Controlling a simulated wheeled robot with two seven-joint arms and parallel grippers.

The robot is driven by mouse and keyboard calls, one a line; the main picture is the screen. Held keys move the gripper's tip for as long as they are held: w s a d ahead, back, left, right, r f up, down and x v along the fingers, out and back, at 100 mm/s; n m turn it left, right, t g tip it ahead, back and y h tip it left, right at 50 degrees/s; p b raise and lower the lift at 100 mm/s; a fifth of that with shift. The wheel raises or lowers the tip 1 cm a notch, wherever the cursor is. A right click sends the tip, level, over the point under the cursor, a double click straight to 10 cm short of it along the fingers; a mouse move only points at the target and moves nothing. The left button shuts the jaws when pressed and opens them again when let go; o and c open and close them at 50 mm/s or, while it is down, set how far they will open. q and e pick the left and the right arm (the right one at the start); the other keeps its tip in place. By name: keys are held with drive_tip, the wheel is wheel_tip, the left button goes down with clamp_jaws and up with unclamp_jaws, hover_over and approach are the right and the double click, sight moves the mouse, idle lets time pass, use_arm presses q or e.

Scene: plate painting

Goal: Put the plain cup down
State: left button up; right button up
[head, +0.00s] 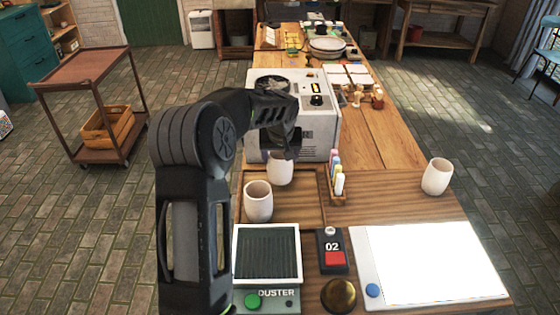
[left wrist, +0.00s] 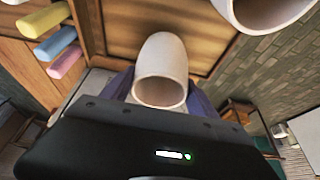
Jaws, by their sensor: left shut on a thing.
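My left gripper (head: 283,153) reaches in from the left and points down at the wooden tray (head: 306,218). It is shut on a plain off-white cup (head: 280,170), which also shows between the fingers in the left wrist view (left wrist: 162,68). The cup is over the far part of the tray; I cannot tell whether its base touches the tray floor. A second plain cup (head: 258,203) stands upright in the tray, nearer to me, and its rim shows in the left wrist view (left wrist: 262,14). My right gripper is not in view.
A third pale cup (head: 437,177) stands on the table at the right. Coloured sticks in a holder (head: 338,180) stand at the tray's right edge. A white machine (head: 318,135) is behind. The duster box (head: 267,254), red-button unit (head: 333,256), brass dome (head: 339,295) and white panel (head: 435,262) are in front.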

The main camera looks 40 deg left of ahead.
use_arm(q)
drive_tip(key=shift+f, duration=0.95)
drive_tip(key=shift+f, duration=0.2)
drive_tip(key=o, duration=1.7)
drive_tip(key=shift+r, duration=0.1)
